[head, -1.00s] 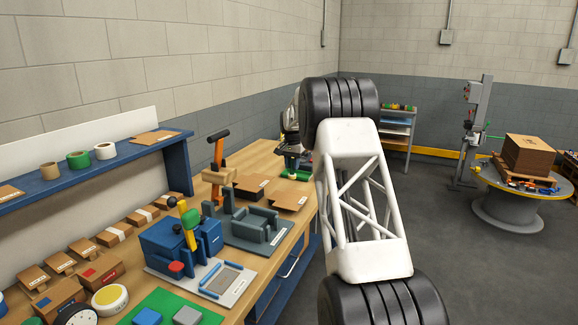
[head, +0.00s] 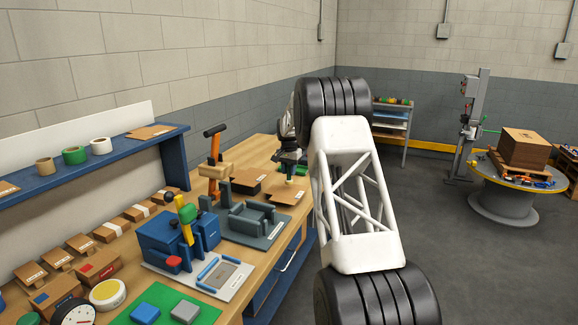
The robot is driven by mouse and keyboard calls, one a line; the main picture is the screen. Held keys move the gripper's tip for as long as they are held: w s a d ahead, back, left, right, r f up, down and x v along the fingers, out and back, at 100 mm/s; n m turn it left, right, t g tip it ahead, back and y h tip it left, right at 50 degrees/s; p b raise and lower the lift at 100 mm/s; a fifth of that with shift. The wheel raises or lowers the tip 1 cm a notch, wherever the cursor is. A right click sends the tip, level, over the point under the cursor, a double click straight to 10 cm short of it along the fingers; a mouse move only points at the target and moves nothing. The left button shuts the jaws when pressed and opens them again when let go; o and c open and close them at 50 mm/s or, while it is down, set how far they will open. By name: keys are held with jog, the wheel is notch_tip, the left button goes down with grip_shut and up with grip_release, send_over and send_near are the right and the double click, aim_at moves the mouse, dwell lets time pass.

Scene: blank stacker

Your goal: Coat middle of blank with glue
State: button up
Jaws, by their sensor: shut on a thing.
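My gripper (head: 289,160) is dark and small at the far end of the bench, partly beside my own arm. It is shut on a small pale yellow thing (head: 290,171), likely the glue applicator, which points down. Its tip is above or touching a flat brown cardboard blank (head: 285,194); I cannot tell which. The blank lies on the wooden bench with a small white label on it. A second brown cardboard piece (head: 247,183) lies to its left. No glue can be made out on the blank at this size.
Left of the blanks stand a grey fixture (head: 254,222), an orange-handled tool (head: 215,147) and a blue press (head: 165,235) with a yellow-green lever. A green mat (head: 172,300) lies at the front. A blue shelf (head: 105,160) with tape rolls runs along the wall.

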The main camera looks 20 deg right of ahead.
jog(key=shift+f, duration=0.95)
jog(key=shift+s+a+f, duration=0.1)
jog(key=shift+a+f, duration=0.1)
jog(key=shift+f, duration=0.05)
jog(key=shift+s+a, duration=0.3)
jog(key=shift+s, duration=0.05)
jog(key=shift+s+a+f, duration=0.15)
jog(key=shift+s+a, duration=1.7)
jog(key=shift+w+d, duration=1.05)
jog(key=shift+d, duration=0.05)
jog(key=shift+w+d, duration=1.25)
jog(key=shift+d, duration=0.05)
jog(key=shift+s+d, duration=0.3)
jog(key=shift+s, duration=0.05)
jog(key=shift+s+a, duration=0.4)
jog(key=shift+a, duration=0.15)
jog(key=shift+s+a, duration=1.85)
jog(key=shift+s, duration=0.05)
jog(key=shift+w+d, duration=2.45)
jog(key=shift+s+a+r, duration=0.1)
jog(key=shift+r, duration=3.95)
